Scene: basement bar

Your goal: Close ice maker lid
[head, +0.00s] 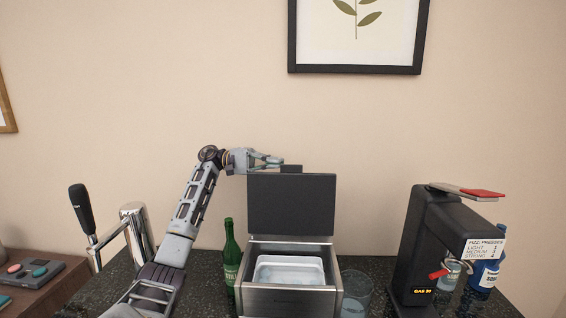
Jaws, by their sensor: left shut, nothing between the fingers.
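The ice maker (290,300) stands on the dark counter in the middle of the head view. Its dark lid (291,204) is raised upright at the back, and a pale inner bin (290,270) shows in the open top. My left gripper (284,163) is shut and empty at the lid's top edge, by a small dark tab (291,169). I cannot tell whether the fingers touch the lid or are just behind it. My right gripper is not in view.
A green bottle (231,258) stands close to the left of the ice maker, and a clear glass (356,292) close to its right. A tap with a black handle (79,209) is at left. A black soda machine (415,240) and a blue bottle (487,270) are at right.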

